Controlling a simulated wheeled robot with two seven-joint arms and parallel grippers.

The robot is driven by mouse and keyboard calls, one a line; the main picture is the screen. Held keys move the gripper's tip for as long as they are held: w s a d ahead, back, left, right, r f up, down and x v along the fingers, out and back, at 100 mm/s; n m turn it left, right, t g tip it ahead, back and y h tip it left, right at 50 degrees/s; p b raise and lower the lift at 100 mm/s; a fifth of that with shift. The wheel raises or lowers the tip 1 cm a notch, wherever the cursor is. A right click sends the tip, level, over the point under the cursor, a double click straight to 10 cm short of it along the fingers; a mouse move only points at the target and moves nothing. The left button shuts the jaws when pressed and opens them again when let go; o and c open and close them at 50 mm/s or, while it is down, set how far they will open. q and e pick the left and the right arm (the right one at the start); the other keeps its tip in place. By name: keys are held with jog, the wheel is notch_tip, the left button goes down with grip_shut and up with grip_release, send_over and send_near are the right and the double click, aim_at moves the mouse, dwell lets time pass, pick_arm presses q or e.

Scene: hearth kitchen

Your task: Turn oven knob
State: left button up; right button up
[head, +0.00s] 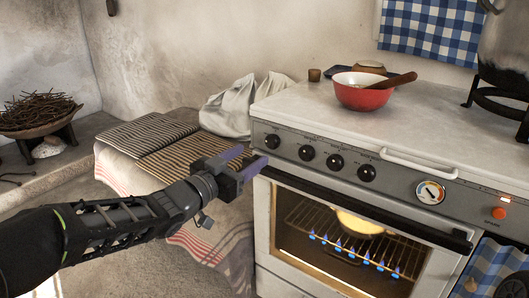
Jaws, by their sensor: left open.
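The oven (270,215) stands at the right with a row of black knobs on its grey front panel. The leftmost knob (272,141) is nearest my gripper; further right are a second knob (306,152), a third knob (335,161) and a fourth knob (367,173). My left gripper (248,160) is open and empty, just left of and slightly below the leftmost knob. Its fingers seem apart from the knob, though the exact gap is hard to judge. My right gripper is not in view.
A red bowl (362,97) with a wooden spoon stands on the stove top. A white handrail (418,164) and a black oven door handle (370,212) stick out in front. Blue flames burn inside the oven. Striped cloths (150,131) cover a ledge left of the oven.

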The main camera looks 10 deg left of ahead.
aim_at(270, 143)
pick_arm(q)
jog(key=b+x, duration=0.2)
jog(key=x, duration=0.5)
jog(key=shift+f, duration=0.1)
jog(key=shift+w+d, duration=0.1)
jog(key=shift+w, duration=0.3)
jog(key=shift+c, duration=0.3)
grip_shut()
